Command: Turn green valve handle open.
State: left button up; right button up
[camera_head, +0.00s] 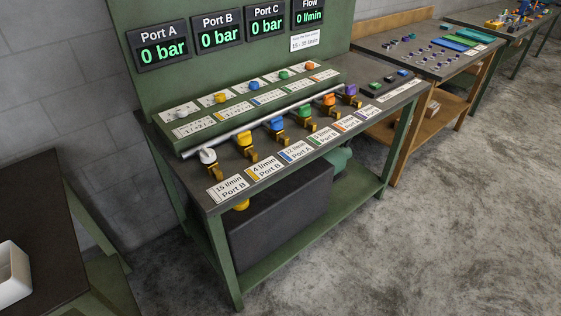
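The green valve handle (305,111) is in the row of coloured valve handles along the front of the green test bench, between the blue and orange handles. It sits on a small brass valve body in front of a long silver pipe (265,122). A label card (323,135) lies on the bench in front of it. The handle is small in the view, and I cannot tell its exact angle. Neither of my grippers shows in this view.
White (208,156), yellow (244,138), blue (277,124), orange (329,99) and purple (350,90) handles stand beside it. The Port A display (160,46) and the Flow display (309,13) read 0. Open concrete floor (420,230) lies before the bench.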

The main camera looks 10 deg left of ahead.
aim_at(304, 110)
jog(key=i+j+z, duration=0.15)
jog(key=j+z, duration=0.2)
jog(key=i+j+z, duration=0.1)
jog(key=j+z, duration=0.25)
